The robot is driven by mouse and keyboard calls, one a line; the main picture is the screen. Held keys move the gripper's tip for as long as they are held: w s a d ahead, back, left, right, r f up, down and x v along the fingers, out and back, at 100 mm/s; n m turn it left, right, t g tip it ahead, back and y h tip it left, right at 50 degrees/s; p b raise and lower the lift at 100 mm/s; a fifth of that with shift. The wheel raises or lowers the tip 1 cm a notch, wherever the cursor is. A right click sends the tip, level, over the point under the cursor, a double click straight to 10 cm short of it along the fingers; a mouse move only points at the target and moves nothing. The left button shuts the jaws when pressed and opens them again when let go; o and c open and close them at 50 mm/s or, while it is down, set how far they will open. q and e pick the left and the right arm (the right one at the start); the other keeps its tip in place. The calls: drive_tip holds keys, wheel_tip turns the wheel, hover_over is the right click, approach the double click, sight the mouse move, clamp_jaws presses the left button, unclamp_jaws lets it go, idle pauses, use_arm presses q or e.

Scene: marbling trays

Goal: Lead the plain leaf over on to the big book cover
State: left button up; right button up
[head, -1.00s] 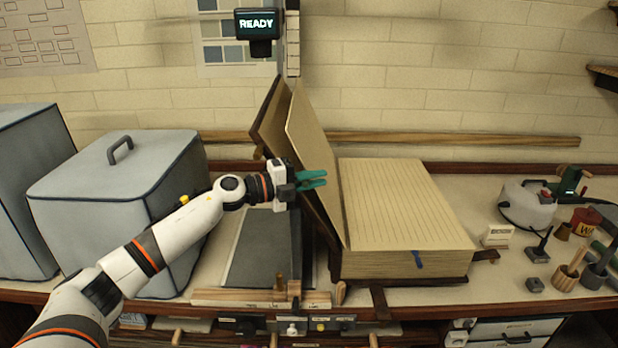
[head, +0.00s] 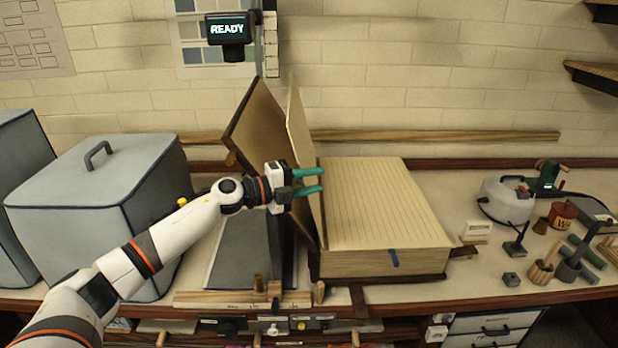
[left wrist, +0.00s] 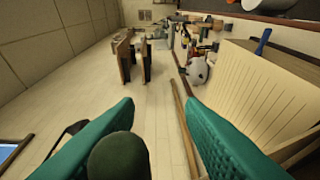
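The big book lies open on the bench, its lined page block (head: 385,205) on the right. Its brown cover (head: 257,125) leans back to the left. The plain leaf (head: 300,125), a stiff tan sheet, stands nearly upright between cover and pages, with a gap to the cover. My left gripper (head: 310,181) has teal fingers spread apart, on the cover side, overlapping the leaf's lower part in the head view. I cannot tell whether they touch it. In the left wrist view the fingers (left wrist: 160,135) are wide apart with no leaf seen between them. My right gripper is not in view.
A grey covered box (head: 95,215) stands on the left. A dark sloped panel (head: 250,255) lies below my left forearm. A white canister (head: 505,200), a stamp (head: 515,247) and several small tools stand on the right. A screen (head: 227,29) reads READY.

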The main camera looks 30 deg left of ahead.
use_arm(q)
drive_tip(key=shift+r, duration=0.2)
drive_tip(key=shift+a, duration=0.1)
drive_tip(key=b+v, duration=0.1)
drive_tip(key=v, duration=0.1)
drive_tip(key=shift+s+a+f, duration=0.15)
drive_tip(key=shift+s+a, duration=0.05)
drive_tip(key=shift+s, duration=0.05)
drive_tip(key=b+v, duration=0.5)
drive_tip(key=v, duration=0.4)
idle(0.5)
drive_tip(key=shift+s, duration=0.1)
idle(0.5)
